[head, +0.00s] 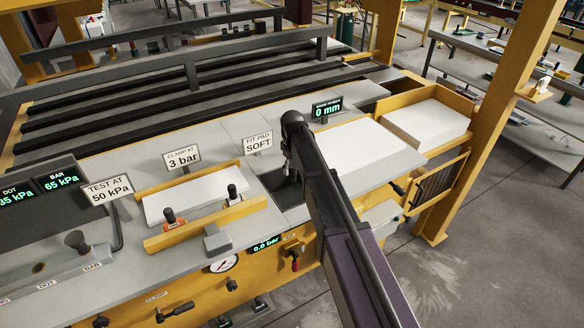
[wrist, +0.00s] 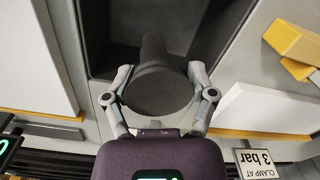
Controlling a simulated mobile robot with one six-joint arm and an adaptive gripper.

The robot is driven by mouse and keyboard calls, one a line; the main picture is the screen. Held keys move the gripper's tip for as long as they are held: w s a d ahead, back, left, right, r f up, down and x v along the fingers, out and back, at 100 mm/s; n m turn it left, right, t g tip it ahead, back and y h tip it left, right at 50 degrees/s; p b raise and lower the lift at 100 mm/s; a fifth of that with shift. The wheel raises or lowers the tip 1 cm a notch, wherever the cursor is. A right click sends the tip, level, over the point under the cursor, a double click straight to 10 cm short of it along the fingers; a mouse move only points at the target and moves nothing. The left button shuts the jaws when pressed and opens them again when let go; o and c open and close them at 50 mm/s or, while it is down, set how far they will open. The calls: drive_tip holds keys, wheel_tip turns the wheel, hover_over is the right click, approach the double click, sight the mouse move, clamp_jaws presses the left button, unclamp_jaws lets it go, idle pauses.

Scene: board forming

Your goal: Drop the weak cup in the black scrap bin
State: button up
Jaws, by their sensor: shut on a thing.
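In the wrist view my gripper (wrist: 160,76) is shut on a dark grey cup (wrist: 158,93), with a finger against each side of its round face. A narrower stem extends from the cup. Behind it is a black-walled recess that looks like the scrap bin (wrist: 103,30); the cup shows in front of this opening, its height above it unclear. In the head view the black opening (head: 272,181) is in the bench top beside my arm, which hides much of the gripper and the cup. Another dark cup (head: 76,240) stands at the bar place on the left; the dot place (head: 38,268) shows an empty hole.
Left of the opening, a white board (head: 187,194) lies between yellow rails with two upright dark knobs. A white pad (head: 360,143) lies to the right, and a yellow tray (head: 452,98) with white sheets beyond it. Sign posts stand behind the opening.

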sight(293, 176)
drive_tip(key=shift+f+b, duration=2.55)
drive_tip(key=shift+f, duration=0.35)
drive_tip(key=o, duration=1.1)
drive_tip(key=shift+c, duration=0.2)
drive_tip(key=shift+r, duration=0.15)
wheel_tip(293, 176, up, 12)
drive_tip(key=p, duration=1.2)
drive_tip(key=shift+d, duration=0.1)
